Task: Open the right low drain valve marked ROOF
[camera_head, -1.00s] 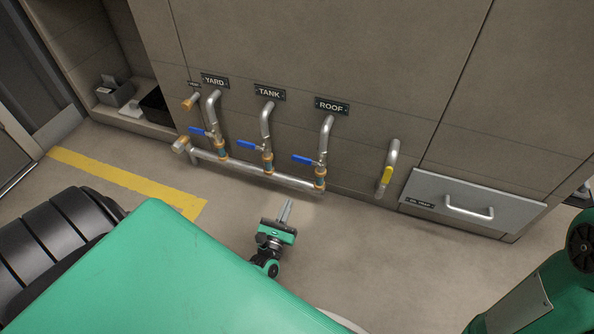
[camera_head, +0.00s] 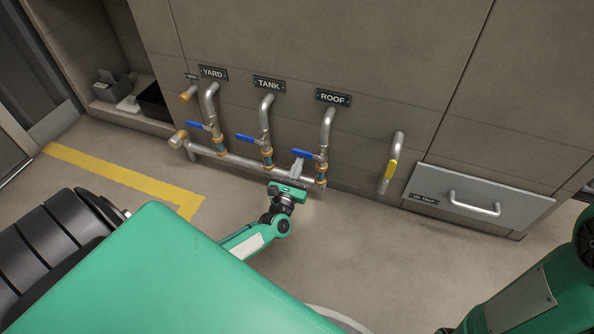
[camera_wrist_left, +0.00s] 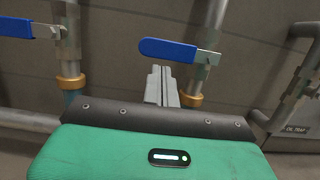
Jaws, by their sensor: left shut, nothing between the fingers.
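The ROOF valve has a blue lever (camera_head: 303,154) that points left from its pipe, below the ROOF sign (camera_head: 333,97). In the left wrist view the blue lever (camera_wrist_left: 180,50) lies roughly level across the upper middle, on a short metal arm at its pipe. My left gripper (camera_head: 297,165) is just below and in front of this lever. Its fingers (camera_wrist_left: 161,84) are together and empty, with their tips close under the lever; I cannot tell whether they touch it. My right gripper is not in view; only part of my right arm shows at the lower right.
The TANK valve lever (camera_head: 247,139) and the YARD valve lever (camera_head: 198,126) are blue and point left. A horizontal pipe (camera_head: 238,159) runs low under all of them.

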